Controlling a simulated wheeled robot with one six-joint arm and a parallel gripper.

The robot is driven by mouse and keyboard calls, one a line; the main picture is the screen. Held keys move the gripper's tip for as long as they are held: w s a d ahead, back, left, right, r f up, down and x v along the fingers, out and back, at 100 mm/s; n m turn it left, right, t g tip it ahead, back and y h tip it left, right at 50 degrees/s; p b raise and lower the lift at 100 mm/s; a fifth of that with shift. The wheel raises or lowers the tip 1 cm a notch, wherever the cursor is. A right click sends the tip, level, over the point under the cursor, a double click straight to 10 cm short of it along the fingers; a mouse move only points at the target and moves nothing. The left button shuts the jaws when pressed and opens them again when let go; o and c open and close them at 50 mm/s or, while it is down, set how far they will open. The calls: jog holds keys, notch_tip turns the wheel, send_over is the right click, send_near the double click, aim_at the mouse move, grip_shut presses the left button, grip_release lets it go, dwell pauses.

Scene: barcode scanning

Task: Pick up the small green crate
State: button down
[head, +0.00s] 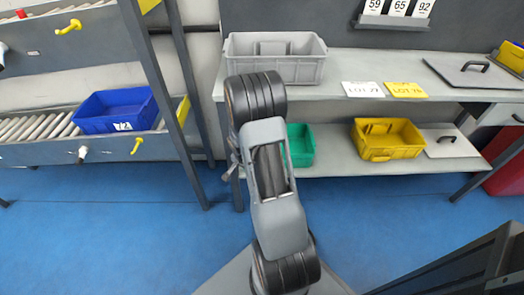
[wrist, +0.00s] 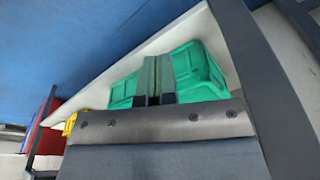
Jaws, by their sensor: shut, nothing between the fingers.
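The small green crate (head: 301,146) stands on the lower shelf in the head view, its left part hidden behind my arm. It also shows in the wrist view (wrist: 198,70), lying behind and to both sides of my fingers. My gripper (wrist: 157,60) is shut and empty, its two fingers together in front of the crate. I cannot tell whether the fingertips touch the crate. In the head view my gripper is hidden behind my arm.
A yellow crate (head: 387,138) and a white lid (head: 448,141) lie to the right on the lower shelf (head: 340,165). A grey crate (head: 276,69) stands on the upper shelf (head: 345,62) above. A dark post (wrist: 262,80) stands close by in the wrist view. A blue crate (head: 105,113) sits on rollers at left.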

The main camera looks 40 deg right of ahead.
jog(key=w+d+f+b, duration=0.1)
jog(key=w+d, duration=0.3)
jog(key=d, duration=0.7)
jog(key=shift+f+b, duration=0.4)
jog(key=shift+b, duration=0.45)
jog(key=shift+s+f, duration=0.1)
jog(key=shift+s, duration=0.05)
jog(key=shift+s+a, duration=0.1)
